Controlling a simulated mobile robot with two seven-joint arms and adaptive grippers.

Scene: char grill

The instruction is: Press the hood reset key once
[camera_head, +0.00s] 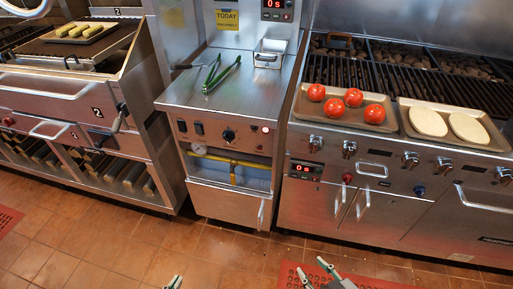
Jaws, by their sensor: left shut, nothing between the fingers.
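I cannot pick out a key labelled as the hood reset key. A dark panel with a red display (277,4) sits on the steel back wall at the top, with small marks below the digits too small to read. My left gripper (174,282) is at the bottom edge, shut and empty, low over the floor and far from the panel. My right gripper (315,271) is at the bottom right, its fingertips apart and empty, over a red mat.
A middle steel counter (180,94) holds green-handled tongs (222,75) and a small steel container (270,52). Trays with tomatoes (333,107) and pale patties (428,121) rest at the right grill's front. Tiled floor (110,245) is open in front.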

